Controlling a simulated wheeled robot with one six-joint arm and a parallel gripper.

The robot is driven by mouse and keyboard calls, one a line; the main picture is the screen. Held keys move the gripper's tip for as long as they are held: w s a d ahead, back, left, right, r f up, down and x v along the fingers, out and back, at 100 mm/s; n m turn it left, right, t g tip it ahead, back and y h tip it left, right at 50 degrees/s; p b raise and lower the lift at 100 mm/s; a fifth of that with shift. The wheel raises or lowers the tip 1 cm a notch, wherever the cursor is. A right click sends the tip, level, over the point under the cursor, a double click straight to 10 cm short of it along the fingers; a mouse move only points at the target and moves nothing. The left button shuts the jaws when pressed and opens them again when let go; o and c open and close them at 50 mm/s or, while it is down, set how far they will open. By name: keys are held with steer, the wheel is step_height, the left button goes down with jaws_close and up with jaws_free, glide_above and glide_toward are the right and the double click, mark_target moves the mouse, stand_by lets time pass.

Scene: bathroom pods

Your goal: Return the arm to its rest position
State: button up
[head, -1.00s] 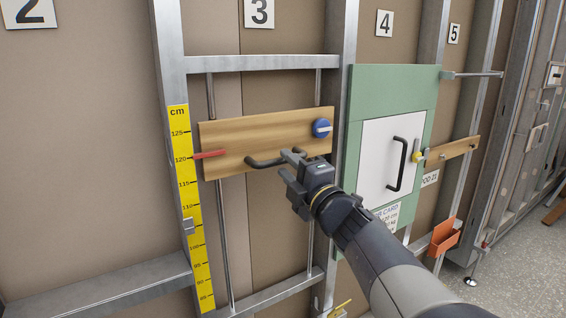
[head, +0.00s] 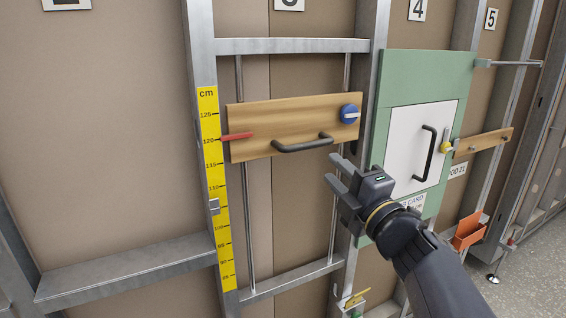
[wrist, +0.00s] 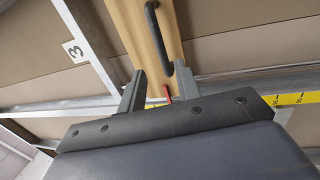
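My gripper (head: 336,173) is in front of the frame, below and to the right of the wooden board's dark handle (head: 302,144). Its two fingers are apart with nothing between them. In the wrist view my gripper (wrist: 151,92) also shows spread fingers, with the wooden board (wrist: 140,32) and its handle (wrist: 158,38) beyond them. The gripper is clear of the handle. The board (head: 285,120) sits across two vertical rods, its red pointer (head: 237,136) near the 120 mark.
A yellow cm scale (head: 212,190) runs down the left post. A blue knob (head: 348,113) is on the board's right end. The green panel with a white door (head: 420,148) stands close right of my gripper. An orange holder (head: 468,231) is lower right.

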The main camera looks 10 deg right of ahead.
mark_target(310, 148)
steer(key=x, duration=1)
steer(key=shift+w+a, duration=0.1)
steer(key=shift+w, duration=0.15)
steer(key=shift+w+f, duration=0.1)
steer(key=shift+f, duration=0.3)
